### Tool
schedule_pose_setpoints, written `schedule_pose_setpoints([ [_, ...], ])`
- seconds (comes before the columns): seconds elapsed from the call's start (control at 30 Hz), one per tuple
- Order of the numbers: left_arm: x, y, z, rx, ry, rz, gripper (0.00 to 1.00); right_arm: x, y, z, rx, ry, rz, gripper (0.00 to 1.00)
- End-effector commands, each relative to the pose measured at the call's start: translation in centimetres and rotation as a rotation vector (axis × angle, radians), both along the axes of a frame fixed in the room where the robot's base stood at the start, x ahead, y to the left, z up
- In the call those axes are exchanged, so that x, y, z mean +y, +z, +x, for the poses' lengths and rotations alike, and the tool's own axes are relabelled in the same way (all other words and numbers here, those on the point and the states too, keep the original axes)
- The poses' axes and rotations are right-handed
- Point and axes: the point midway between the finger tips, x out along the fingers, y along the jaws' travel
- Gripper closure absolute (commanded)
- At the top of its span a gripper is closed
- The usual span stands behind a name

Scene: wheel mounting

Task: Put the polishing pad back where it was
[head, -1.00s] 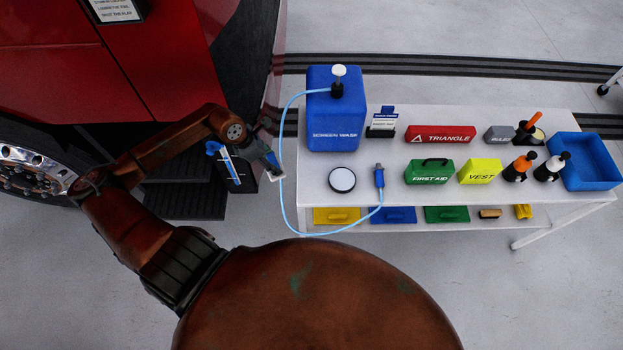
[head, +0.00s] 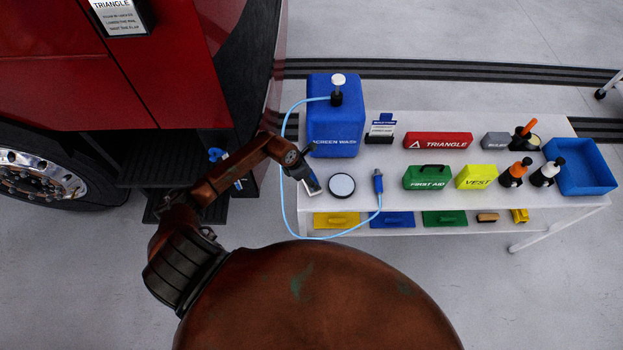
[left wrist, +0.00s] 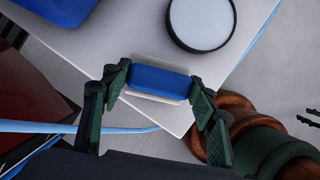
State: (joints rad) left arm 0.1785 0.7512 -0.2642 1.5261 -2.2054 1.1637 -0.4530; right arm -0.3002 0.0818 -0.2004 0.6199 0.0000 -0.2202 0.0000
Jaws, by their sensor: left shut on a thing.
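My left gripper (head: 309,184) is shut on a blue-backed pad with a pale underside, which I take to be the polishing pad (head: 314,189). In the left wrist view, the pad (left wrist: 160,82) sits between the two fingers of the gripper (left wrist: 158,98). It is over the table's left corner, beside a round tin with a black rim and pale top (head: 341,185). Whether the pad touches the table, I cannot tell. My right gripper is not in view.
The white table (head: 385,160) holds a blue screen wash canister (head: 336,125), a spray head (head: 378,182) on a blue hose, boxes, bottles and a blue tray (head: 580,175). Coloured pads lie on the lower shelf, including a yellow one (head: 335,219). The red truck (head: 75,85) stands left.

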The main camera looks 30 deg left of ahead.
Motion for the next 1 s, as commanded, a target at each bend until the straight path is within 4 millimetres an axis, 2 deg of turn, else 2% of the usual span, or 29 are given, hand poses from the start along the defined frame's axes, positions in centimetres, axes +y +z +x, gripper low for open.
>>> schedule_pose_setpoints([
  [0.13, 0.0, -1.2, 0.1, -0.001, 0.002, -0.002, 0.66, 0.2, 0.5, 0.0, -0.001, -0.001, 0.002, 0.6],
  [0.33, 0.1, -1.3, 0.0, -0.001, 0.0, 0.0, 0.66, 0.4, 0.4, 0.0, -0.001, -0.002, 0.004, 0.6],
  [0.37, 0.1, -1.4, 0.0, -0.001, 0.0, 0.0, 0.44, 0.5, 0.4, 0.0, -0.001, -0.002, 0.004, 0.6],
  [0.6, 0.1, -1.3, 0.0, -0.001, 0.0, 0.0, 0.29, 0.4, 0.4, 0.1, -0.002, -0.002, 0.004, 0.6],
  [0.87, 0.1, -1.2, 0.0, -0.002, 0.0, 0.0, 0.29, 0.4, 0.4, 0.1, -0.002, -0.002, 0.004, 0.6],
  [1.0, 0.4, -0.3, -0.2, -0.005, -0.001, 0.001, 0.29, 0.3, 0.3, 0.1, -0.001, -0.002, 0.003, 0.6],
])
